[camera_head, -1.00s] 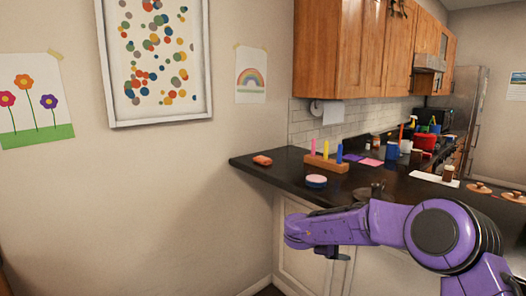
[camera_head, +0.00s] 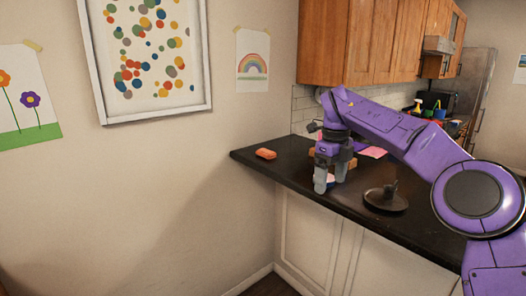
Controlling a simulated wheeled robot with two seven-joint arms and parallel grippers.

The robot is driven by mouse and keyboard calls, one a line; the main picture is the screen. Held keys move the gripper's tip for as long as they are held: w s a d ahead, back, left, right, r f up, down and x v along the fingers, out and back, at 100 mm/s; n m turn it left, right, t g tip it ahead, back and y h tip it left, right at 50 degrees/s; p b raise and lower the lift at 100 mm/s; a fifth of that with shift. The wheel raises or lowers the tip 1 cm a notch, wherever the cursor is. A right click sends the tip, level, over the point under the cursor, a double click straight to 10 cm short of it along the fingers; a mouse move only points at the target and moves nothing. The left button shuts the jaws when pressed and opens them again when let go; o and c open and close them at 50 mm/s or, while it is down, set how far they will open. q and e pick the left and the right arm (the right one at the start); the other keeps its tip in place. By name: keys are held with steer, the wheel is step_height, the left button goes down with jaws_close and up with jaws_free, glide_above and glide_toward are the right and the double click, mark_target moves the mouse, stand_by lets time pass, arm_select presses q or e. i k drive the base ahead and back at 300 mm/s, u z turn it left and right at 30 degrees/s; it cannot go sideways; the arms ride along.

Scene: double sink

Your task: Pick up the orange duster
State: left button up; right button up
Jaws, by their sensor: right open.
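The orange duster (camera_head: 266,154) is a small rounded orange block lying on the dark countertop, near its far left corner by the wall. My right gripper (camera_head: 331,183) points down over the counter, to the right of the duster and nearer the camera. It is open, with its grey fingers apart, and it does not touch the duster. A round pink-and-blue thing (camera_head: 330,178) is mostly hidden behind the fingers. My left gripper is not in view.
A dark plate (camera_head: 400,204) with a dark item on it sits right of my right gripper. A wooden block (camera_head: 349,163) is partly hidden behind the gripper, beside pink paper (camera_head: 374,152). The counter between duster and gripper is clear.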

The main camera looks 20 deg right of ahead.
mark_target(265, 153)
steer(key=i, duration=1.7)
